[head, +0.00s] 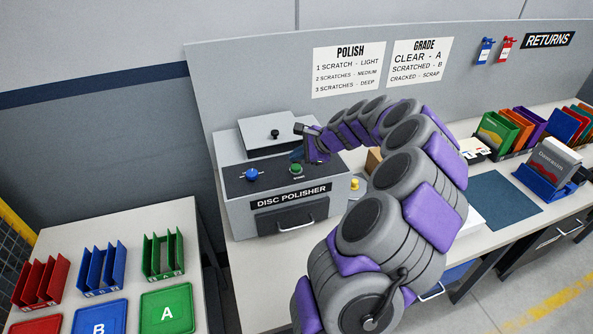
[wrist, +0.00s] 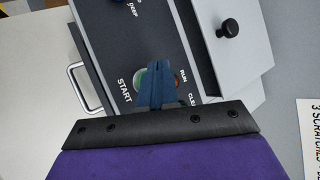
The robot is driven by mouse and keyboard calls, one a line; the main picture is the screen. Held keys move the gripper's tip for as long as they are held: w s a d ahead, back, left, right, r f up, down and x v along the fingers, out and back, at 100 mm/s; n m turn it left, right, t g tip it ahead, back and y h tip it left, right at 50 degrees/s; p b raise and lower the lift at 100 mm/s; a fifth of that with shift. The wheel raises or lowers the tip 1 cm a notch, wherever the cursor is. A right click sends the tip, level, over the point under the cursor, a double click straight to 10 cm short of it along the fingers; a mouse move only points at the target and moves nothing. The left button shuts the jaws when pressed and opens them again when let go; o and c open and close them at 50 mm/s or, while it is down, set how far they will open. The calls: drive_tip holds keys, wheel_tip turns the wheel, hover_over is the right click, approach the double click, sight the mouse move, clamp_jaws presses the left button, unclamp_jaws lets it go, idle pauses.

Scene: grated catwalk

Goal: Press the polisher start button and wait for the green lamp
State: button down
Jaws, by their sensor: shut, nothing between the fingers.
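The grey disc polisher (head: 262,206) stands on the bench, with a dark sloped control panel. Its green start button (head: 296,169) is on the panel's right part, right of a blue knob (head: 252,174). My gripper (head: 298,155) is shut and empty, its fingertips just above or at the green button. In the wrist view, my dark blue fingers (wrist: 156,70) cover much of the green button (wrist: 141,80), beside the START label. I cannot tell whether they touch it. A small reddish spot shows by the RUN label (wrist: 184,76); no lit green lamp can be made out.
The polisher's lid (head: 272,134) with a black knob lies behind the panel. A yellow knob (head: 354,184) is at its right. Red, blue and green racks (head: 163,257) stand on the left table. A blue-grey mat (head: 498,198) and more racks are at right.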

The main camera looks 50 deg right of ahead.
drive_tip(key=shift+a+f, duration=0.25)
drive_tip(key=shift+f, duration=0.05)
drive_tip(key=shift+d+f, duration=0.2)
drive_tip(key=shift+d, duration=0.55)
drive_tip(key=shift+a+r, duration=0.15)
drive_tip(key=shift+a, duration=0.45)
drive_tip(key=shift+d, duration=0.1)
drive_tip(key=shift+d, duration=0.1)
drive_tip(key=shift+d, duration=0.3)
drive_tip(key=shift+a, duration=0.35)
drive_tip(key=shift+d, duration=0.2)
